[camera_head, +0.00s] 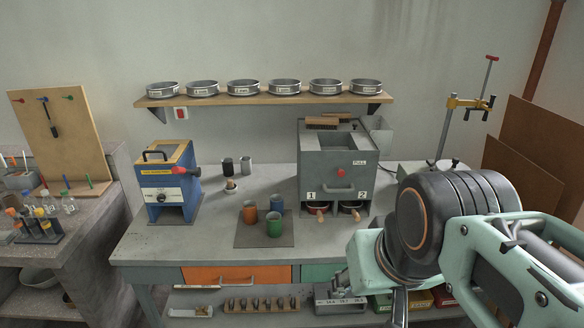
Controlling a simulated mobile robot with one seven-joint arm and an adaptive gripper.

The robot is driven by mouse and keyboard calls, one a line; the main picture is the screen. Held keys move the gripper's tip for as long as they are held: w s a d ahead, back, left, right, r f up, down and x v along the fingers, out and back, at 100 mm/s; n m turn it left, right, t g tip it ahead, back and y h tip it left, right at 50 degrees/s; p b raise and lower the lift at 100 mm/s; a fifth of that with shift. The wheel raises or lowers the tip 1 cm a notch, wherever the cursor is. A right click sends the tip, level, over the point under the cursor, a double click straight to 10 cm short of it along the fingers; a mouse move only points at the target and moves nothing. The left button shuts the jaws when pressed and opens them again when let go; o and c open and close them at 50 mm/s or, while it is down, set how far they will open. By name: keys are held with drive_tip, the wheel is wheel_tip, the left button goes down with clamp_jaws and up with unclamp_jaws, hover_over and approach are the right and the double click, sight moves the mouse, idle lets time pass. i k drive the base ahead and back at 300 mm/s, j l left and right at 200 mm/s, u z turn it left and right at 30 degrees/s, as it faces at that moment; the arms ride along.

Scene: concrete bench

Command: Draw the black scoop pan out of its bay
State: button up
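The grey splitter box (338,165) stands on the bench with two bays at its foot, marked 1 and 2. A dark pan (347,207), which looks black, sits in bay 2 with its wooden handle (355,215) sticking out to the front. My gripper (398,308) shows only in part at the bottom, below my wrist and in front of the bench. It is apart from both pans, and its fingers cannot be made out.
A blue machine (172,185) stands farther left. A clamp stand (448,125) rises at right. The bench front before the bays is clear.

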sight(350, 203)
drive_tip(key=i+j, duration=0.5)
drive_tip(key=i, duration=0.15)
drive_tip(key=i+j, duration=0.45)
drive_tip(key=i, duration=0.2)
drive_tip(key=z, duration=2.05)
